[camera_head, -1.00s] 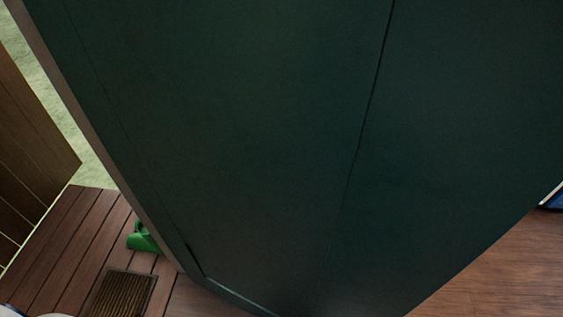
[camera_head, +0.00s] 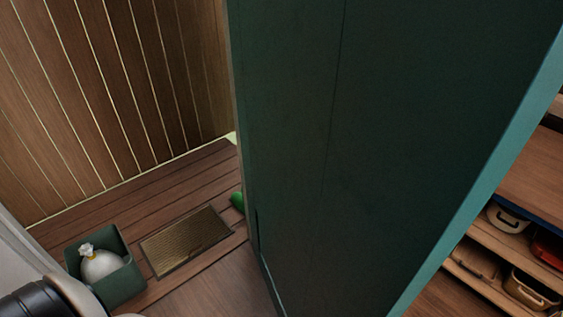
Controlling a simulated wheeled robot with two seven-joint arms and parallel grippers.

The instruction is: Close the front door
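The front door (camera_head: 380,130) is a large dark green panel that fills the middle and right of the head view. It stands open, with the porch to its left and the room to its right. Its lighter teal edge (camera_head: 490,170) shows on the right side. No handle is in view. A black and pale part of my own arm shows at the lower left corner. Neither gripper's fingers are in view.
On the porch lie a brown doormat (camera_head: 187,241) and a green bin (camera_head: 122,283) holding a white tied bag (camera_head: 99,264). A green object (camera_head: 238,201) is partly hidden behind the door.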

